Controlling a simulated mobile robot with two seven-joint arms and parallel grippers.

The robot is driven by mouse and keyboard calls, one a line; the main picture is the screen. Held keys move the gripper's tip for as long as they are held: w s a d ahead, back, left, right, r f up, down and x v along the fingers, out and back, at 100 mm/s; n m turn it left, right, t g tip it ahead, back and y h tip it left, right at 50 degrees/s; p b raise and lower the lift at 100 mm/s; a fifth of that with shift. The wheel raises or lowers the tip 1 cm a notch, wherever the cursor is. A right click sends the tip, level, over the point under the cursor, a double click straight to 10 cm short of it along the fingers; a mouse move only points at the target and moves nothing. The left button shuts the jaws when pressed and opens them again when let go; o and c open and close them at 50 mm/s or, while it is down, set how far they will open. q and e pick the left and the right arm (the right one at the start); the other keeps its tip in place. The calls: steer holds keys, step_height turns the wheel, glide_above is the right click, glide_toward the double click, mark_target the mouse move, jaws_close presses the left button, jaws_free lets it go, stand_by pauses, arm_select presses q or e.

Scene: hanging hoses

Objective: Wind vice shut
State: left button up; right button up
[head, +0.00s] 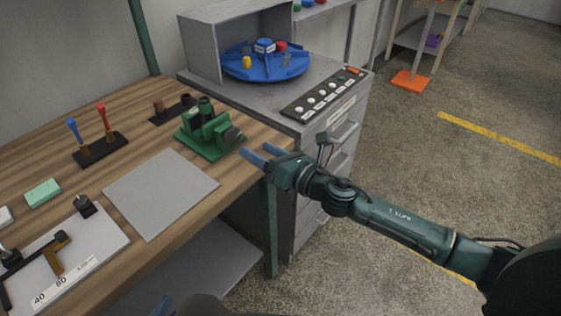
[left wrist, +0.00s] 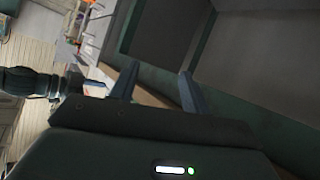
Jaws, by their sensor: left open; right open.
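My left gripper (head: 162,304) barely shows at the bottom of the head view, low by the bench front. In the left wrist view its two fingers (left wrist: 158,78) are spread with nothing between them.
A grey cabinet with a blue turntable (head: 265,66) and a switch panel (head: 322,93) stands behind the right arm. A grey mat (head: 161,193) lies in front of the vice. A tool holder with blue and red handles (head: 101,149) stands left of it. Open floor lies right.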

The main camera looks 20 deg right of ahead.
steer(key=v, duration=0.6)
steer(key=shift+b, duration=0.4)
